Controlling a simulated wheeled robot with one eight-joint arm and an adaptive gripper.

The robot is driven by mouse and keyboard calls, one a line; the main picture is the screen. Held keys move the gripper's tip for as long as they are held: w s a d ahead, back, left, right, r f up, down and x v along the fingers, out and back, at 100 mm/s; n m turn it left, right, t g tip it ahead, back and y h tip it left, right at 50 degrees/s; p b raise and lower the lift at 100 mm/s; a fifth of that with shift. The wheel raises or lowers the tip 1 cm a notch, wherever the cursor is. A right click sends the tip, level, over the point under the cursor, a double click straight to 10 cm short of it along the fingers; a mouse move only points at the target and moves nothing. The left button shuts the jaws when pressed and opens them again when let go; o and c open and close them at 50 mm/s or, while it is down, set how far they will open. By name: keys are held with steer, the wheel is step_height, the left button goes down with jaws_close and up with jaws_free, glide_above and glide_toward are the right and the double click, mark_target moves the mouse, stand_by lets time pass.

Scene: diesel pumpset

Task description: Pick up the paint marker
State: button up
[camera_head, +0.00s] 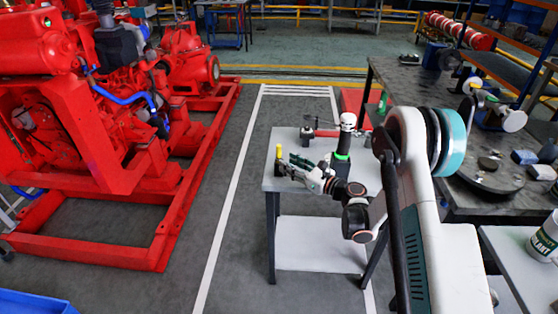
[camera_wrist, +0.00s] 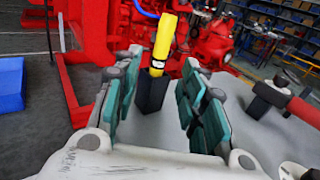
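The paint marker (camera_wrist: 164,42) is yellow with a dark and white band. It stands upright in a small black holder (camera_wrist: 152,91) near the edge of the small grey table (camera_wrist: 247,124). The marker also shows in the head view (camera_head: 278,152), just left of my gripper (camera_head: 296,168). In the wrist view my gripper (camera_wrist: 165,72) is open, with green-padded fingers apart on either side of the holder and marker. No contact with the marker is visible, and the exact depth gap is hard to tell.
A red-handled tool (camera_head: 325,133) lies at the table's back, beside a dark upright item with a white top (camera_head: 347,121). The red pumpset (camera_head: 100,130) stands left across a clear floor lane. A cluttered dark workbench (camera_head: 440,90) is on the right.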

mark_target(279, 155)
steer(key=shift+r+b+x, duration=0.2)
steer(key=shift+b+x, duration=0.2)
steer(key=shift+x, duration=0.55)
steer(key=shift+r+b+x, duration=0.25)
steer(key=shift+b+x, duration=0.1)
steer(key=shift+x, duration=0.6)
steer(key=shift+r+b+x, duration=0.2)
steer(key=shift+b+x, duration=0.2)
steer(key=shift+x, duration=0.55)
steer(key=shift+s, duration=0.1)
jaws_close()
